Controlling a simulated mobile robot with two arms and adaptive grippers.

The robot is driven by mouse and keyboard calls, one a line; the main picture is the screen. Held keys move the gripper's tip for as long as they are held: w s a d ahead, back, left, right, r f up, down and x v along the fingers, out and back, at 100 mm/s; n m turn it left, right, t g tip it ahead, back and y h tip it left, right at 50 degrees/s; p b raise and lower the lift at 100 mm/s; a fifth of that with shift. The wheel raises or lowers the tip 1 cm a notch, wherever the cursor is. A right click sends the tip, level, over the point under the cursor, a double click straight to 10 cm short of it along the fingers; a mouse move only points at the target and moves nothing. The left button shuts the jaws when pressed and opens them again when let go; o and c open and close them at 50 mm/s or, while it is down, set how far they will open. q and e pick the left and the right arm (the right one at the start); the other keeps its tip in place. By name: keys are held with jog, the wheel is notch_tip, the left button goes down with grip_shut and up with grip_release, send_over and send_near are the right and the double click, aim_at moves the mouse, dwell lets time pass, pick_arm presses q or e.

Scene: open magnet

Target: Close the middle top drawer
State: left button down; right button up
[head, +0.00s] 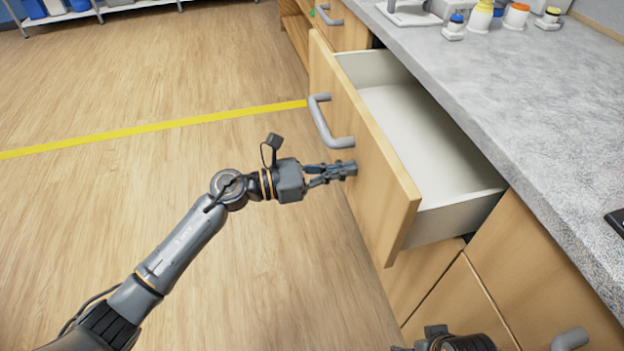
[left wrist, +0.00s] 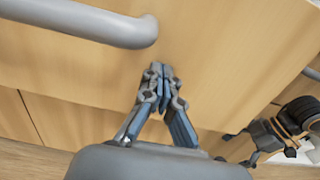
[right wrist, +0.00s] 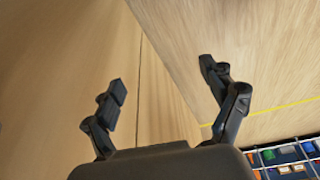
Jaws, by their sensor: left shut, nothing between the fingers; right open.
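The middle top drawer (head: 372,150) is pulled out from under the counter, and its white inside looks empty. Its wooden front carries a grey bar handle (head: 330,122), whose end also shows in the left wrist view (left wrist: 120,30). My left gripper (head: 352,169) is shut and empty, with its fingertips at the drawer front just below the handle. In the left wrist view its closed fingers (left wrist: 160,72) point at the wooden front; I cannot tell if they touch. My right gripper (right wrist: 162,78) is open and empty in the right wrist view, beside wooden cabinet faces.
A grey speckled countertop (head: 540,110) runs above the drawers. Bottles and jars (head: 490,15) stand at its back. Another handle (head: 570,339) shows at the lower right. The wooden floor (head: 150,190) left of the drawer is clear, crossed by a yellow line (head: 150,128).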

pick_arm(q)
jog(key=b+x, duration=0.1)
jog(key=x, duration=0.5)
jog(key=shift+d, duration=0.2)
jog(key=b+x, duration=0.2)
jog(key=x, duration=0.5)
jog(key=shift+w+d+f, duration=0.1)
jog(key=shift+d+f, duration=0.05)
jog(key=b+x, duration=0.1)
jog(key=x, duration=0.2)
jog(key=shift+d, duration=0.15)
jog(key=shift+r, duration=0.25)
pick_arm(e)
jog(key=w+a+r+t+y, duration=0.1)
jog(key=w+a+r+t, duration=0.1)
jog(key=w+r+t, duration=0.2)
jog(key=shift+w+a, duration=0.25)
jog(key=shift+w, duration=0.65)
pick_arm(q)
jog(key=shift+r, duration=0.1)
